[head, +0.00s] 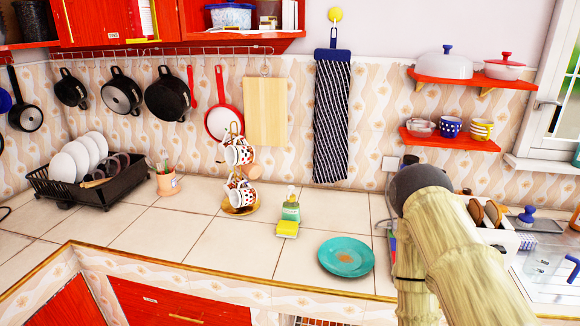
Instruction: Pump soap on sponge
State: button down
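A green soap bottle (291,211) with a pale pump top stands upright on the tiled counter, near the middle of the head view. A yellow sponge (287,229) with a green layer sits right in front of the bottle, close to its base; I cannot tell whether they touch. My arm rises at the right of the view, wrapped in a pale covering, with a dark rounded joint at its top. My gripper is not visible, so its state and position are hidden.
A teal plate (346,257) lies right of the sponge near the counter edge. A mug stand (239,196) stands left of the bottle. A black dish rack (92,185) is at far left, a toaster (490,232) at right. Bare counter (190,235) lies left of the sponge.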

aim_at(285, 230)
jog(key=u, duration=2.45)
jog(key=i, duration=1.55)
jog(key=z, duration=2.9)
